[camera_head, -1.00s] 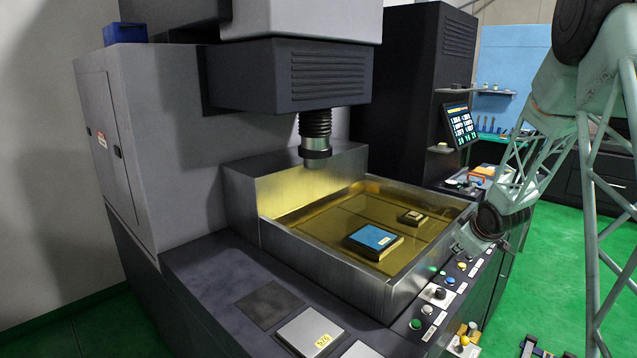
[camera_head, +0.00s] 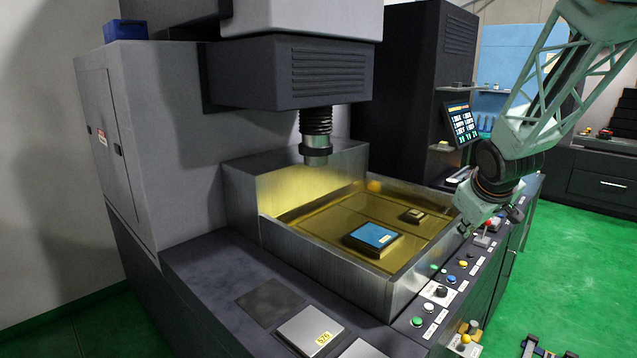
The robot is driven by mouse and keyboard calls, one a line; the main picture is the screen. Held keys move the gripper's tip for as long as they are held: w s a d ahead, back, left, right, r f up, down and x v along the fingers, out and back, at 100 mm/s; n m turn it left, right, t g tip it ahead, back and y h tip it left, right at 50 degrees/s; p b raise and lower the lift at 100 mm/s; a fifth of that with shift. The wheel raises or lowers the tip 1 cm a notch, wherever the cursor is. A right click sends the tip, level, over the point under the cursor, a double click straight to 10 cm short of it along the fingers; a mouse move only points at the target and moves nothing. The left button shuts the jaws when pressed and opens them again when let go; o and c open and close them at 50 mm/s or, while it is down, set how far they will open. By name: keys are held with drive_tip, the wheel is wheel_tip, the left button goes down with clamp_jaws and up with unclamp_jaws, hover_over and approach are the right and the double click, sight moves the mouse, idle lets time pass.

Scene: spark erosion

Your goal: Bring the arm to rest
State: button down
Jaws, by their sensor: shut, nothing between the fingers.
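My gripper (camera_head: 464,229) is at the right rim of the metal tank (camera_head: 340,288), beside the row of buttons. Its fingers are small in this view and look shut, with nothing held. My arm comes down to it from the upper right, bent at the wrist. I cannot tell whether the fingertips touch the rim or hang above it.
The tank holds amber liquid with a blue-topped block (camera_head: 372,238) and a smaller block (camera_head: 413,215). The machine head (camera_head: 316,150) hangs over it. A control screen (camera_head: 461,123) stands behind my arm. Green floor (camera_head: 570,260) to the right is largely clear.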

drive_tip(key=s+a+r+m, duration=0.1)
drive_tip(key=s+a+r, duration=0.2)
drive_tip(key=s, duration=0.3)
drive_tip(key=s+a+r+m, duration=0.1)
drive_tip(key=s+a+r, duration=0.15)
drive_tip(key=s, duration=0.35)
drive_tip(key=s+a+m+g+b, duration=0.1)
drive_tip(key=s+a, duration=0.3)
drive_tip(key=s, duration=0.8)
drive_tip(key=s+a+m+g+y+b, duration=0.1)
drive_tip(key=s+a, duration=0.4)
drive_tip(key=s, duration=0.8)
drive_tip(key=s+a+r+m+g+y, duration=0.1)
drive_tip(key=s+a, duration=0.3)
drive_tip(key=s, duration=0.9)
drive_tip(key=shift+a+b, duration=0.2)
drive_tip(key=shift+b, duration=0.2)
drive_tip(key=shift+r, duration=0.1)
